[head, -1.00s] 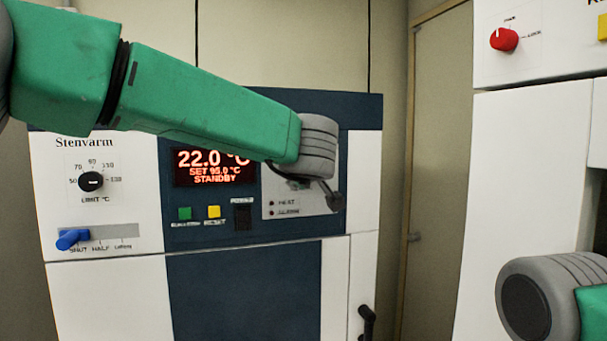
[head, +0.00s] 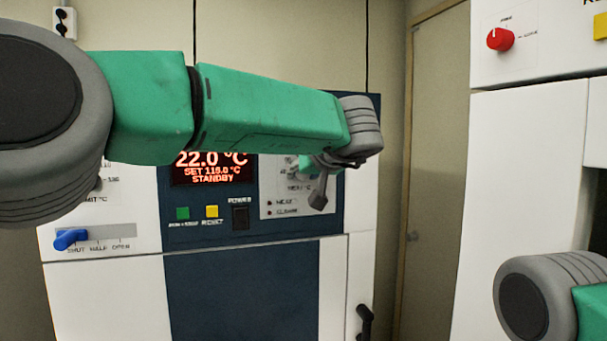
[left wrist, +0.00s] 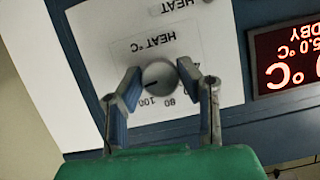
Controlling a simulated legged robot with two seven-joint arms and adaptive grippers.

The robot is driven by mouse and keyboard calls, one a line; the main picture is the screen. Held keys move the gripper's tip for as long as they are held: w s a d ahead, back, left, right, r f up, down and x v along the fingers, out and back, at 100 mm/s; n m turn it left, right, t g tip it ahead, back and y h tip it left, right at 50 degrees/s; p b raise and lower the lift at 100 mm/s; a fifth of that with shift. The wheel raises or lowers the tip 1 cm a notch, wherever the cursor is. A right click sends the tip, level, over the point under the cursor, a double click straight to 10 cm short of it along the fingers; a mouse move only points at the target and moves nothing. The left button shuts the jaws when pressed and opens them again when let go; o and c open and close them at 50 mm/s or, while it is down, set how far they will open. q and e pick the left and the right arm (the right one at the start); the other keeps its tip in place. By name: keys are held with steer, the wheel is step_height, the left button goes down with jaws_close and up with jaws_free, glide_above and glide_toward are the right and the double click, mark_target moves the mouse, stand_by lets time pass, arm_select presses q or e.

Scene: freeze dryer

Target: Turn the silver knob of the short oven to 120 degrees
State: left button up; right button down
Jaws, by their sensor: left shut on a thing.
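The silver knob (left wrist: 158,77) is round with a dark pointer line, on the white HEAT °C panel of the short oven (head: 335,222). My left gripper (left wrist: 160,73) is shut on the knob, one blue-padded finger on each side. In the head view, my left gripper (head: 312,178) is at the panel, and my forearm and wrist hide most of the knob. The display (head: 212,168) reads 22.0 °C, STANDBY, with a set value that looks like 115.0 °C. My right gripper is out of view.
Below the display are a green button (head: 183,213), a yellow button (head: 212,211) and a dark power switch (head: 240,217). A blue lever (head: 70,238) is at lower left. A taller white unit with a red knob (head: 500,39) stands at right.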

arm_select(q)
steer(key=shift+d+f+m, duration=0.2)
steer(key=shift+f+m, duration=0.2)
steer(key=shift+y, duration=0.3)
steer(key=o, duration=1.1)
steer(key=shift+o, duration=0.2)
steer(key=shift+w+r, duration=0.1)
steer(key=shift+d, duration=0.1)
steer(key=shift+r, duration=0.25)
steer(key=shift+a, duration=0.2)
